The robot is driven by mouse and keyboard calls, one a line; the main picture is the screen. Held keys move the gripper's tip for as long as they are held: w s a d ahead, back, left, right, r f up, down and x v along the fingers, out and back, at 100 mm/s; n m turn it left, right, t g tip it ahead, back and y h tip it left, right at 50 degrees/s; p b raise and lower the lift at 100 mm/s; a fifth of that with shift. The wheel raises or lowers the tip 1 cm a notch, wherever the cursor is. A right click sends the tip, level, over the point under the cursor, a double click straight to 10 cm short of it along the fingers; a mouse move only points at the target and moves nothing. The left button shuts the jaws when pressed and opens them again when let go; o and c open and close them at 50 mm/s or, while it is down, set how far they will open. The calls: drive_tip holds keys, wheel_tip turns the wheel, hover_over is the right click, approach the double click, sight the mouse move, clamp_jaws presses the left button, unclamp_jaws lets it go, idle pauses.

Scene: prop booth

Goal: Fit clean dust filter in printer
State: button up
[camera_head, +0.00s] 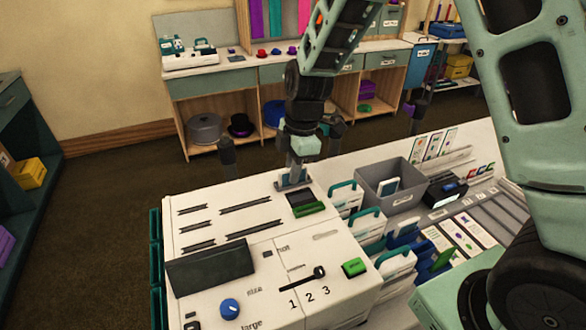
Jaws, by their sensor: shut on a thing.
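The printer appears to be the white machine (230,245) at front centre, with slots, a blue knob, a black lever over the numbers 1 2 3, and a green button. My gripper (293,174) points down at its far right part. It is shut on a small flat piece with a grey-blue edge, probably the dust filter (290,185), at an opening in the printer top. The fingers hide much of this piece, and I cannot tell how deep it sits. A similar white-and-blue piece (388,187) lies in the grey bin (408,200) to the right.
A dark square with a green block (310,208) is just right of my gripper. White cases with teal handles (370,225) stand along the printer's right side. A dark sloping panel (211,268) rises at its front left. Shelves (270,85) line the back wall. The brown floor at left is clear.

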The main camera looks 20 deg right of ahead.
drive_tip(key=o, duration=0.8)
drive_tip(key=shift+c, duration=0.2)
wheel_tip(320, 180, up, 17)
drive_tip(key=d+b, duration=0.2)
drive_tip(key=b, duration=0.1)
drive_tip(key=shift+d+r, duration=0.15)
drive_tip(key=shift+d, duration=0.1)
drive_tip(key=s+a+f+m, duration=0.3)
drive_tip(key=s, duration=0.5)
drive_tip(key=s+a+f+m, duration=0.3)
drive_tip(key=s+f, duration=0.1)
drive_tip(key=s, duration=0.5)
drive_tip(key=s+a+f+m+h, duration=0.1)
drive_tip(key=s+a+f+m, duration=0.2)
drive_tip(key=s, duration=0.6)
drive_tip(key=shift+f+m, duration=0.6)
